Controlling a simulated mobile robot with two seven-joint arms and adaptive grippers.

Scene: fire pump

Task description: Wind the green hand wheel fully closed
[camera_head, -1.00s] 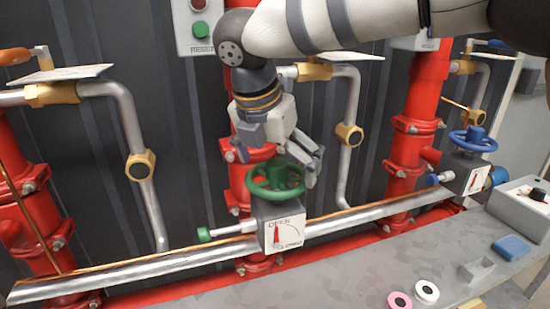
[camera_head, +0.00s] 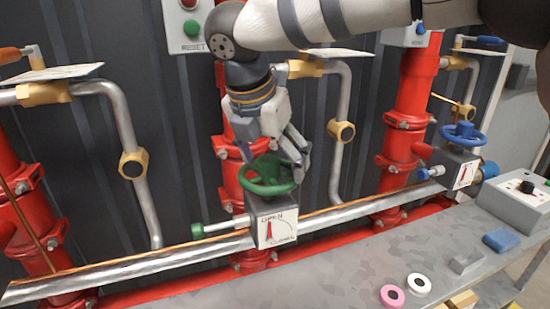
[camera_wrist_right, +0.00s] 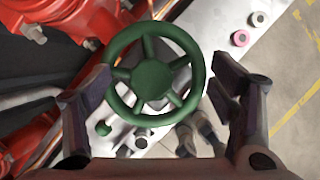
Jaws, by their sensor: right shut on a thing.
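The green hand wheel (camera_head: 270,184) sits flat on top of a grey valve box (camera_head: 270,207) in the middle of the head view. The box's white dial (camera_head: 277,229) reads OPEN at the top, and its red needle points up toward that word. My right gripper (camera_head: 272,150) comes down from above and is shut on the wheel. In the right wrist view the wheel (camera_wrist_right: 151,77) lies between my two fingers, one on each side of its rim. Its spokes and hub show clearly. My left gripper is out of view.
A blue hand wheel (camera_head: 463,135) stands on a similar valve at the right. A silver pipe (camera_head: 150,264) runs along the front, with red pipes behind.

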